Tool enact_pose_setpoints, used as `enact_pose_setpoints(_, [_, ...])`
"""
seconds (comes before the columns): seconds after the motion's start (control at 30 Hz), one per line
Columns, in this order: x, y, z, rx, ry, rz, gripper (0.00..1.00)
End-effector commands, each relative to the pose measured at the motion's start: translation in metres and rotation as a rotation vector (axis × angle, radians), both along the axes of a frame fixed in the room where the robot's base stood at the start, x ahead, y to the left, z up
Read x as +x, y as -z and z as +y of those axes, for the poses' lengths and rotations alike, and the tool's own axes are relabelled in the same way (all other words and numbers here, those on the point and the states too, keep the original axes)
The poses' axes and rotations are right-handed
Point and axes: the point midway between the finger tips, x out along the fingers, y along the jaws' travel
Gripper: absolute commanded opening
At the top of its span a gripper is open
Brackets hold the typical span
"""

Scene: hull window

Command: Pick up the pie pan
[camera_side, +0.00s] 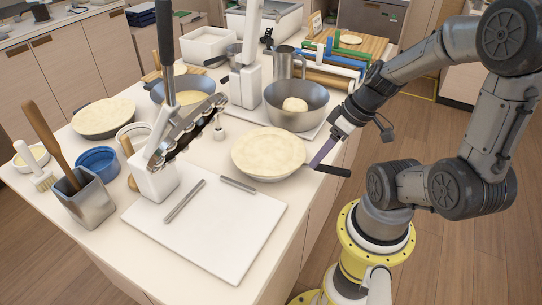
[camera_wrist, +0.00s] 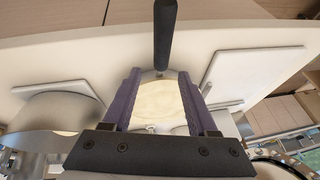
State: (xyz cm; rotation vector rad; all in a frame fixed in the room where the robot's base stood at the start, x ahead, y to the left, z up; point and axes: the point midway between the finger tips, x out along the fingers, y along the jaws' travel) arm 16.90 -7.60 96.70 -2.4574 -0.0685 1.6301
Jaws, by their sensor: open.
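The pie pan (camera_side: 268,153) sits flat on the counter, filled with pale crust or dough, its black handle (camera_side: 333,171) pointing right past the counter edge. In the wrist view the pan (camera_wrist: 160,103) shows between my fingers, and its handle (camera_wrist: 165,35) runs up the picture beyond the fingertips. My gripper (camera_side: 323,155) has purple fingers and is open, just above or beside the handle's pan end. It also shows in the wrist view (camera_wrist: 160,74), with nothing held. I cannot tell whether a finger touches the handle. A second, similar pie (camera_side: 103,117) stands at the far left.
A white cutting board (camera_side: 225,240) with metal strips lies in front of the pan. A steel bowl (camera_side: 297,106) with dough stands behind it. A metal utensil holder (camera_side: 85,198) is at front left.

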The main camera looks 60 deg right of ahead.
Motion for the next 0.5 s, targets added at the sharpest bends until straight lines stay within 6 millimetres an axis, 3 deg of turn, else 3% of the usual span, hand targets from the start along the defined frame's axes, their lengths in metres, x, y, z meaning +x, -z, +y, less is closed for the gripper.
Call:
enact_pose_setpoints(0.3, [0.015, 0.036, 0.007, 0.003, -0.005, 0.002, 0.59])
enact_pose_setpoints(0.5, [0.020, 0.046, 0.008, 0.000, -0.003, 0.001, 0.59])
